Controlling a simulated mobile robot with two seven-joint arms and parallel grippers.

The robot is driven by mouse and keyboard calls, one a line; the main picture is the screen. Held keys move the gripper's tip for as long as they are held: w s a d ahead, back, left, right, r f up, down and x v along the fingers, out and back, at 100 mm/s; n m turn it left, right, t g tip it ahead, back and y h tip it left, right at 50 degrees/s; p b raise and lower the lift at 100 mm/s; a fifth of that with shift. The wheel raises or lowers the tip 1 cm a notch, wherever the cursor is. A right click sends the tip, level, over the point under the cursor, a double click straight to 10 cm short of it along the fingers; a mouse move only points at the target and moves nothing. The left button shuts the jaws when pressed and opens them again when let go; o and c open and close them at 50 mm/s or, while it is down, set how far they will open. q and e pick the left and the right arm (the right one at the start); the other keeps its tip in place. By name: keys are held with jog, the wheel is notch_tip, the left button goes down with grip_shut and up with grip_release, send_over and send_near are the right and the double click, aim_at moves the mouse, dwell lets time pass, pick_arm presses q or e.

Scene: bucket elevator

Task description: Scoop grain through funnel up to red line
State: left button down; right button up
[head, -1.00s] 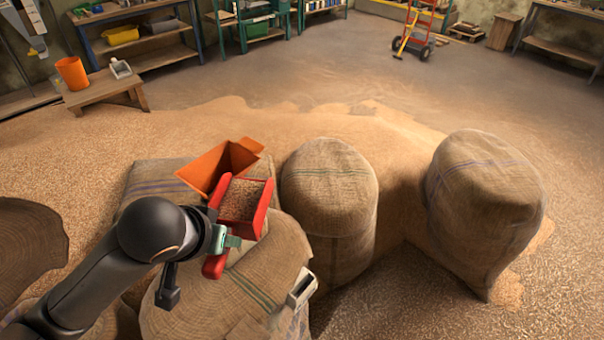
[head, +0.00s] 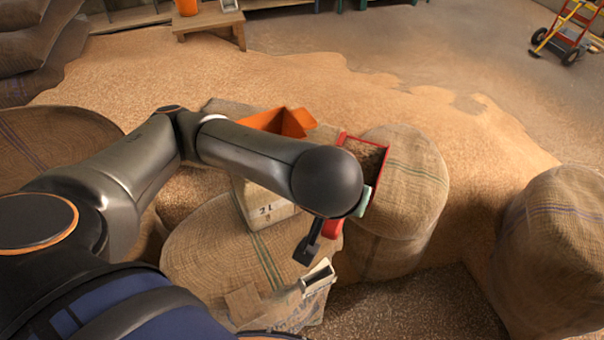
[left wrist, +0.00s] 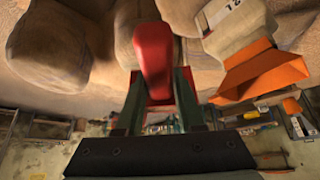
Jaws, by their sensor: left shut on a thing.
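The red scoop (head: 387,150) has grain (head: 362,153) in its tray. It is over the edge of a round sack, to the right of the funnel. My left gripper (head: 362,201) is shut on the scoop's handle, which also shows red between the fingers (left wrist: 157,88) in the left wrist view. The orange funnel (head: 294,122) sits atop a pale small bag (head: 262,208) marked "2L", partly hidden behind my left arm. In the left wrist view the funnel (left wrist: 262,72) and bag (left wrist: 238,22) are right of the fingers, apart from them. I see no red line. My right gripper is out of view.
A round sack (head: 405,185) stands under the scoop, another sack (head: 560,240) at right. A wide sack (head: 200,255) lies in front. A small pale object (head: 317,275) rests at its edge. Loose grain (head: 440,120) covers the floor; a hand truck (head: 570,40) stands far right.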

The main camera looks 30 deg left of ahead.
pick_arm(q)
jog(key=shift+s+d+r+n+y, duration=0.1)
jog(key=shift+s+n+y, duration=0.15)
jog(key=shift+n, duration=0.25)
jog(key=s+a+n+g+y, duration=0.1)
jog(key=a+n+g+y, duration=0.15)
jog(key=a+n, duration=0.4)
jog(key=w+a+r+n+g+h, duration=0.1)
jog(key=w+a+r+g+h, duration=0.2)
jog(key=a+r+h, duration=0.2)
jog(key=w+a+r+g+h, duration=0.3)
jog(key=a+r+g+h, duration=0.1)
jog(key=a+r, duration=0.3)
jog(key=shift+w+r+n+h, duration=0.35)
jog(key=shift+w+r+h, duration=0.05)
jog(key=shift+r+h, duration=0.2)
dwell(2.6)
jog(key=shift+g, duration=0.25)
dwell(0.9)
